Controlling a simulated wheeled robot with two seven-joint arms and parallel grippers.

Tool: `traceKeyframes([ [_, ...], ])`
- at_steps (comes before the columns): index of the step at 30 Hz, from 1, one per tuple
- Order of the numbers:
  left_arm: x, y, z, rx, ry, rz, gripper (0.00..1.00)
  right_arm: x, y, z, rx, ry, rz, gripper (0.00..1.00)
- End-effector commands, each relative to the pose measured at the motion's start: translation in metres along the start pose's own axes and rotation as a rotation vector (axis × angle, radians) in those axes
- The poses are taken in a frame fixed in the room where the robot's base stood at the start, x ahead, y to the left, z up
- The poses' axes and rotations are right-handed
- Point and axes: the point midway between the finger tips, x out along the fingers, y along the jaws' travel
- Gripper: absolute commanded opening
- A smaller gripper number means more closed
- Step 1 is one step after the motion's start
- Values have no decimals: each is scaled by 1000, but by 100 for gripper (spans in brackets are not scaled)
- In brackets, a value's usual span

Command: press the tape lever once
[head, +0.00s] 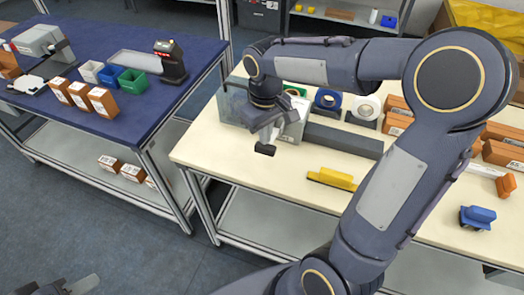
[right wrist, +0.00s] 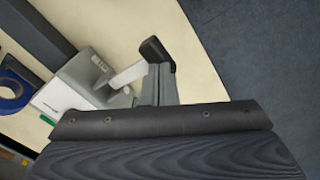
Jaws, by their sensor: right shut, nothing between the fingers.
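The tape machine, a pale grey box (head: 296,122), stands on the cream table; it also shows in the right wrist view (right wrist: 85,78). My right gripper (head: 268,120) is shut and empty, right at the lever. My left gripper is only doubtfully visible at the bottom left.
A blue tape roll (head: 328,98) and a white tape roll (head: 366,107) stand behind a dark grey bar (head: 343,140). A yellow block (head: 332,179) and a blue block (head: 477,217) lie in front. Brown boxes (head: 398,120) stand right. A blue table (head: 130,125) stands left.

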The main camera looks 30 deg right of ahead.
Motion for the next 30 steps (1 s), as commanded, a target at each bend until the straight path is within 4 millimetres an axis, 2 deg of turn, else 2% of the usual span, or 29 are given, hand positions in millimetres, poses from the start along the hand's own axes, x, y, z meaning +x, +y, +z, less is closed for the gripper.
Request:
traceKeyframes([
  [30,42,-19,21,0,0,0,36,70,3,-1,1,-1,0,0],
])
